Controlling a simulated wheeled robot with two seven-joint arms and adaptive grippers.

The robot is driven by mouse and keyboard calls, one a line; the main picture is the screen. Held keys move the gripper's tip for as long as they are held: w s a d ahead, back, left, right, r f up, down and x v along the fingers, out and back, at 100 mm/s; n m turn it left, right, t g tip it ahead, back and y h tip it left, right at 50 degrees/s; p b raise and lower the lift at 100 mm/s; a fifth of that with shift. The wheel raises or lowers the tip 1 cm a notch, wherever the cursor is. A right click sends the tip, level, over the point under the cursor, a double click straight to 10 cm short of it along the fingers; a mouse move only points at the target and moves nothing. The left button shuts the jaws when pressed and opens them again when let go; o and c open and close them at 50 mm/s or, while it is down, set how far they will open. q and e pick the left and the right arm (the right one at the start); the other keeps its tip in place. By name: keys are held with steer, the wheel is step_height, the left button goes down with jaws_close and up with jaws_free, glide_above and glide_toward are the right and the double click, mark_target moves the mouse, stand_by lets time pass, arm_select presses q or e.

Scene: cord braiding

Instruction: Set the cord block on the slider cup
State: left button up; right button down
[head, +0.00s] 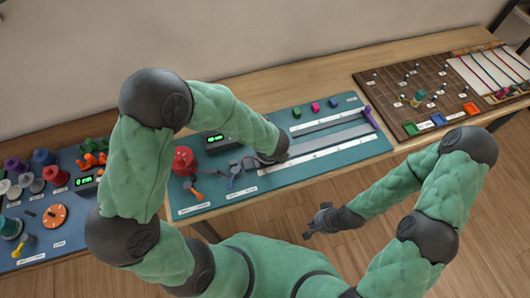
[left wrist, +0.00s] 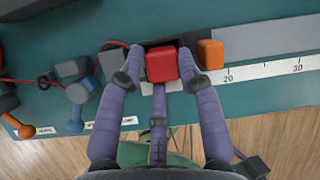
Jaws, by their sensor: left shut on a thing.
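A red block (left wrist: 162,65) is between the fingertips of my left gripper (left wrist: 160,68) in the left wrist view; the fingers are shut on it. Just beyond it is a dark recessed piece, partly hidden by the block; I cannot tell whether this is the slider cup or whether the block touches it. A red cord (left wrist: 112,44) runs in from the left towards the block. An orange block (left wrist: 210,54) stands just right of the right fingertip. In the head view my left arm hides most of this spot. My right gripper (head: 320,222) hangs empty in front of the table, fingers apart.
The teal board (head: 222,186) carries a grey slider track (head: 325,139), a white ruler strip (head: 325,155), a red dome (head: 184,161) and several small blocks at the back. A brown pegboard (head: 405,90) lies right; a blue board (head: 70,205) with knobs lies left.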

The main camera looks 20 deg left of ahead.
arm_select(q)
steer(key=shift+f+b, duration=0.35)
steer(key=shift+f, duration=0.05)
steer(key=o, duration=1.1)
steer(key=shift+o, duration=0.2)
steer(key=shift+r, duration=0.1)
steer(key=shift+r+p, duration=3.45)
steer(key=shift+r, duration=0.55)
steer(key=shift+f, duration=0.1)
